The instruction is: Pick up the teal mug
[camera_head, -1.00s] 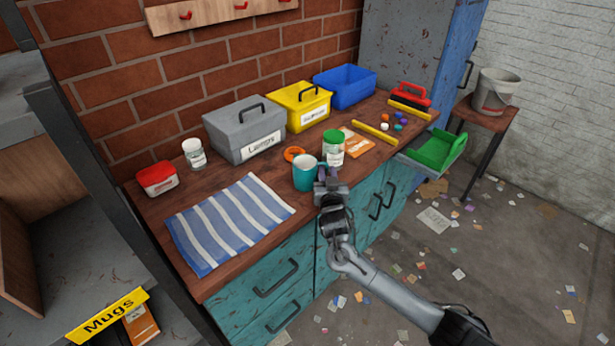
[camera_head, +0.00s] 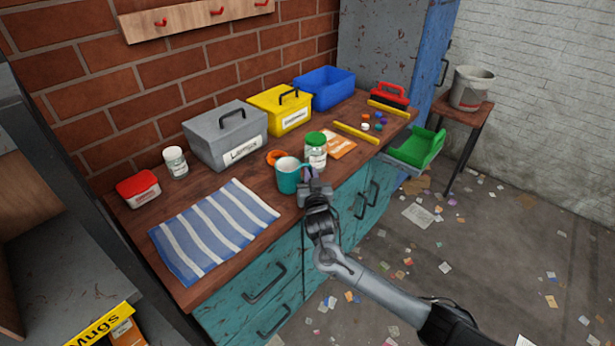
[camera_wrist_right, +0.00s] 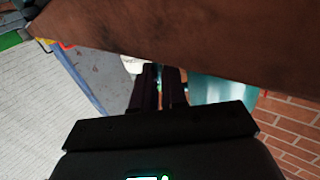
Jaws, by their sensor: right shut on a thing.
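The teal mug (camera_head: 287,179) with a pale inside stands upright at the front edge of the wooden bench, left of a green-lidded jar. My right gripper (camera_head: 308,175) is at the mug's right side, shut on its handle, which the fingers mostly hide. In the right wrist view the two dark fingers (camera_wrist_right: 158,88) are close together, with the teal mug wall (camera_wrist_right: 208,88) just to their right. I cannot tell whether the mug is clear of the bench. My left gripper is not in view.
The green-lidded jar (camera_head: 316,154) and an orange ring (camera_head: 277,157) are close to the mug. A striped cloth (camera_head: 215,228) lies to the left. Grey (camera_head: 214,145), yellow (camera_head: 267,113) and blue (camera_head: 335,91) boxes line the back. A shelf labelled Mugs (camera_head: 70,265) is at lower left.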

